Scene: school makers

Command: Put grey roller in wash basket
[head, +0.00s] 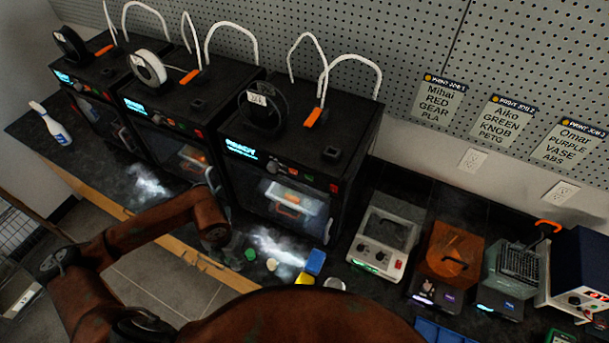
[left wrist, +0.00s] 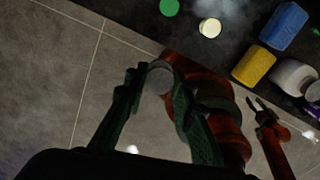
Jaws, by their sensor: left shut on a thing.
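The grey roller (left wrist: 159,79) shows as a rounded grey end between the fingertips of my left gripper (left wrist: 155,80) in the left wrist view. The left gripper is shut on it, above the floor beside the bench edge. In the head view the left gripper (head: 232,246) is dark and partly hidden by my arm. The wash basket (head: 520,264) is a dark mesh basket with an orange handle at the far right of the bench, well away from the left gripper. My right gripper (left wrist: 257,106) is small in the left wrist view, with its tips apart and nothing visible between them.
Several black printers (head: 265,180) stand along the back. Near the bench edge are a blue block (left wrist: 284,26), a yellow block (left wrist: 254,65) and a pale disc (left wrist: 210,28). A white-topped device (head: 385,240) and an orange-covered device (head: 450,252) stand left of the basket.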

